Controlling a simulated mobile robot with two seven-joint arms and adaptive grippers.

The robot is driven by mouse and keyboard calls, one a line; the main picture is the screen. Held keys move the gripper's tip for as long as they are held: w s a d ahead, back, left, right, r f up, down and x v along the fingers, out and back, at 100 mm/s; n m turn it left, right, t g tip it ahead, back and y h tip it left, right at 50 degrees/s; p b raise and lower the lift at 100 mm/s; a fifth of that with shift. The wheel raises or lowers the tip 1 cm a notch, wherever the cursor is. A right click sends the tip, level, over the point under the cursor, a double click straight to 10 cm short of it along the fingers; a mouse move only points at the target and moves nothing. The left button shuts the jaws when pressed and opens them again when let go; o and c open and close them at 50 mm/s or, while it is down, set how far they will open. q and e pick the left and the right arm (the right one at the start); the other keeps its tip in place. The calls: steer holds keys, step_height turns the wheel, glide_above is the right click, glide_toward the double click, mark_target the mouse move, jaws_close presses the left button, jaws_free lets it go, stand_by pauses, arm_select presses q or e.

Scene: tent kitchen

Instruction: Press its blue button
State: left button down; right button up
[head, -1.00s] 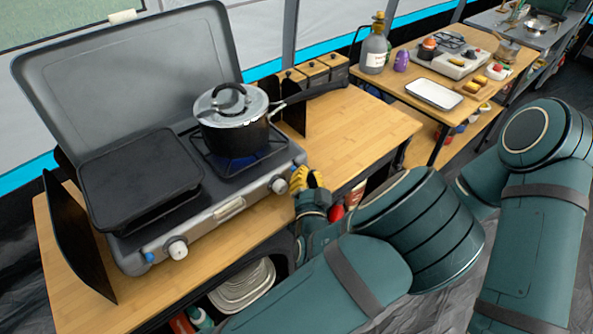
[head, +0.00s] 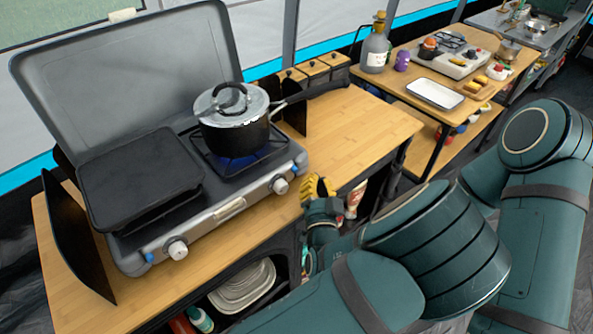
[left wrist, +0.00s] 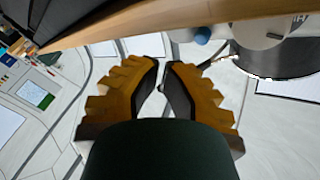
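A grey camping stove (head: 228,207) stands on the wooden counter with its lid up. A blue button (head: 295,168) sits by its right front knob (head: 279,186), and another blue button (head: 148,257) by its left front knob (head: 178,249). My left gripper (head: 318,186) has yellow fingers and is just right of the stove's front right corner, at the counter edge, apart from both buttons. In the left wrist view its fingertips (left wrist: 163,64) are close together with nothing between them. A blue button (left wrist: 203,35) shows beyond them, to the right. My right gripper is out of view.
A lidded pot (head: 232,118) stands on the right burner, over a blue glow, its handle reaching right. A black griddle (head: 140,178) covers the left side. The counter (head: 350,130) right of the stove is mostly bare. Plates (head: 243,285) sit on the shelf below.

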arm_select(q)
steer(key=shift+s+d, duration=0.95)
steer(key=shift+s, duration=0.05)
